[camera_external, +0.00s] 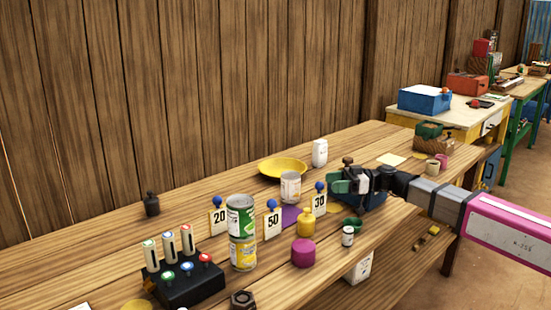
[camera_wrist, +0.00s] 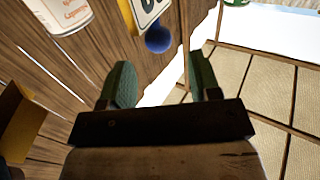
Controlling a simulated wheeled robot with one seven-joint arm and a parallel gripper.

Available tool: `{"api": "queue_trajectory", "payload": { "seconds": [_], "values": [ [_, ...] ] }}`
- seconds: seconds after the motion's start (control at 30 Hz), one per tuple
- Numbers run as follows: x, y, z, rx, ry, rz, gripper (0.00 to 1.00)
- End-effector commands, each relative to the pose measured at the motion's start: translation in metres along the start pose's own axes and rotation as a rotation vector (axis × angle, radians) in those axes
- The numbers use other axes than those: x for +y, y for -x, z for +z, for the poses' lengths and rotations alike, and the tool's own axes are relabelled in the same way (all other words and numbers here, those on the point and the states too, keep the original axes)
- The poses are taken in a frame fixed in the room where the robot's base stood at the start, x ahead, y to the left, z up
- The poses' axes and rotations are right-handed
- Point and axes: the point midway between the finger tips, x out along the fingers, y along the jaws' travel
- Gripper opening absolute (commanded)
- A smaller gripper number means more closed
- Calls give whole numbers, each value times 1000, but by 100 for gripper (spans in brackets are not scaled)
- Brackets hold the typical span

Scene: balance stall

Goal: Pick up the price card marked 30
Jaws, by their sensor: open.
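The price card marked 30 (camera_external: 319,200) stands upright on the wooden bench, with a blue ball on its top edge. My gripper (camera_external: 340,184) is just to the right of this card, apart from it, with open, empty green finger pads. In the wrist view, a yellow-edged white card (camera_wrist: 147,10) with a blue ball (camera_wrist: 158,39) shows at the top, cut off by the frame. Its number is only partly visible. My gripper's two fingers (camera_wrist: 160,82) are spread wide below that ball.
The cards marked 50 (camera_external: 272,224) and 20 (camera_external: 218,217) stand to the left. A white can (camera_external: 290,187), a yellow bottle (camera_external: 306,222), a green bowl (camera_external: 353,224) and a small white jar (camera_external: 347,236) crowd the area. A yellow plate (camera_external: 283,166) lies behind.

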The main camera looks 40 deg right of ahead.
Motion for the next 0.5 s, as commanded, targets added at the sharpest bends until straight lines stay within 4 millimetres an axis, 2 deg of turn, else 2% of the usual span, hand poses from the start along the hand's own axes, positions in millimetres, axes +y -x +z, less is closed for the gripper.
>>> {"api": "queue_trajectory", "payload": {
  "seconds": [0.03,0.33,0.5],
  "values": [
    [1,-10,0,0,0,-3,57],
    [1,-26,-1,-1,-1,-3,57],
    [1,-48,-1,0,-1,-5,57]
  ]
}}
